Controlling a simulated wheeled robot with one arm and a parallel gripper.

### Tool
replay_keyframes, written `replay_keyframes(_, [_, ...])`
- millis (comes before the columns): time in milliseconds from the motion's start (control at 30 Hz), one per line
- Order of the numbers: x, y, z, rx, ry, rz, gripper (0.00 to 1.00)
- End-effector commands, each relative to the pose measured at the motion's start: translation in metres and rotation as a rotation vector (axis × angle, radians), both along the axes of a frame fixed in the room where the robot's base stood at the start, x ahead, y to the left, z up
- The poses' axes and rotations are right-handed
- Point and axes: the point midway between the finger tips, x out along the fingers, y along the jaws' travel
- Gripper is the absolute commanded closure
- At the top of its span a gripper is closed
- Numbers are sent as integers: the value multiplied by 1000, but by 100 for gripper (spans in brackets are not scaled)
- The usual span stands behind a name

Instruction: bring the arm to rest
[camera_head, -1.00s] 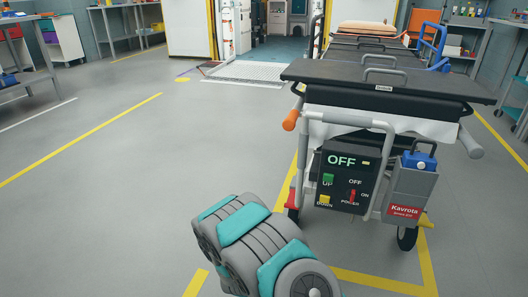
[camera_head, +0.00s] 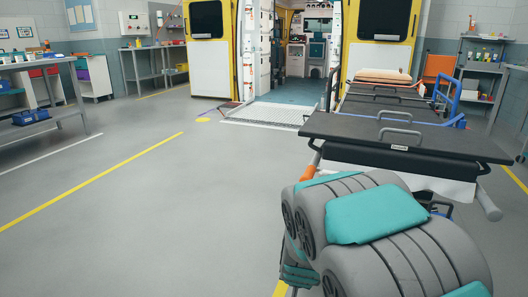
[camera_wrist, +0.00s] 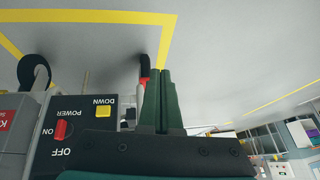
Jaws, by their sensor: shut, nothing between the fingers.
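My arm (camera_head: 385,235), grey with teal pads, is folded at the lower right of the head view. It covers the front of the stretcher (camera_head: 395,134), including its control box. My gripper (camera_wrist: 162,100) shows in the wrist view, with its dark green fingers together and nothing between them. In that view, which is upside down, the control box (camera_wrist: 75,128) stands left of the fingers, with a red power switch (camera_wrist: 61,130) and a yellow DOWN button (camera_wrist: 102,112). I cannot tell whether the fingers touch the stretcher; a red part of it shows just behind them.
An ambulance with open yellow-edged doors (camera_head: 206,50) and a ramp (camera_head: 268,112) stands at the back. A workbench (camera_head: 40,95) is at the left, shelves (camera_head: 482,65) at the right. The grey floor (camera_head: 150,210) on the left is clear.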

Motion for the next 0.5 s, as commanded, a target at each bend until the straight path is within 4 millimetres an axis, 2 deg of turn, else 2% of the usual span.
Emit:
replay_keyframes(33, [-13,0,21,14,27,19,100])
replay_keyframes(267, [-96,-4,76,41,208,135,100])
replay_keyframes(500, [-196,-23,130,27,396,247,100])
